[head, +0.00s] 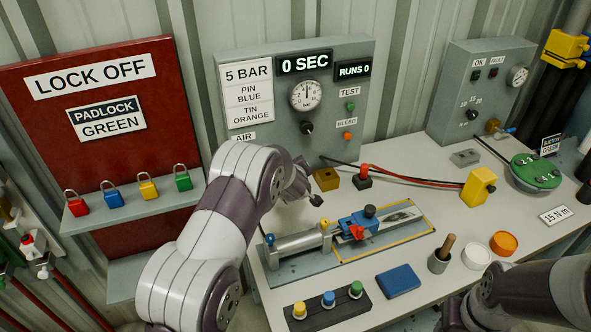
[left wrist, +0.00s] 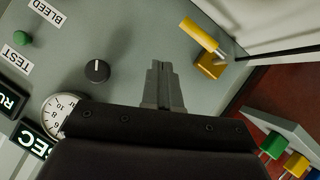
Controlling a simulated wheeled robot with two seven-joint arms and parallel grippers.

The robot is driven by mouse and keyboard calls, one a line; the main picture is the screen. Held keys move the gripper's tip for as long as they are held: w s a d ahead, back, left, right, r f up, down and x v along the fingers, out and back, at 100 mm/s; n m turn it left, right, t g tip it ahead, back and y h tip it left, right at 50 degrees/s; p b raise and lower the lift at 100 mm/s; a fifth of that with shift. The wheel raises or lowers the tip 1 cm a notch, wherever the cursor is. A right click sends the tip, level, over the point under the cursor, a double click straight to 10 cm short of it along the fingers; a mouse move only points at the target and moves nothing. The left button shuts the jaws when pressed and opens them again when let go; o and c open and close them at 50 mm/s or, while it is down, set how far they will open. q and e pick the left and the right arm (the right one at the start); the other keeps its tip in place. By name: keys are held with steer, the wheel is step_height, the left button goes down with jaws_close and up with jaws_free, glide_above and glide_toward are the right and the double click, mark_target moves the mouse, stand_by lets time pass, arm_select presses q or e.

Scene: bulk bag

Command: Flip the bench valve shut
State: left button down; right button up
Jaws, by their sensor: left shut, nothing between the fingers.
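In the left wrist view a brass valve block (left wrist: 210,66) with a yellow lever (left wrist: 200,36) sits at the edge of the grey panel; I take it to be the bench valve. The lever sticks out up and left from the block in that view. In the head view my left arm hides this spot, below the AIR label. My left gripper (left wrist: 163,72) is shut and empty, its fingers left of the block and apart from it. In the head view the left gripper (head: 316,199) is partly hidden by its wrist. My right gripper (head: 452,314) is at the bottom edge, its fingers unclear.
The grey test panel (head: 352,62) carries a gauge and a black knob (left wrist: 97,70). Another brass block (head: 326,179) stands on the bench. A clamp fixture (head: 350,228), blue pad (head: 398,281) and button box (head: 318,309) lie in front.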

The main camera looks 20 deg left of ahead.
arm_select(q)
steer(key=d+v, duration=0.1)
steer(key=v, duration=0.5)
steer(key=shift+d+r, duration=0.25)
steer(key=shift+r, duration=0.05)
steer(key=shift+w+a+f, duration=0.1)
steer(key=shift+w+a, duration=0.05)
steer(key=shift+w, duration=0.05)
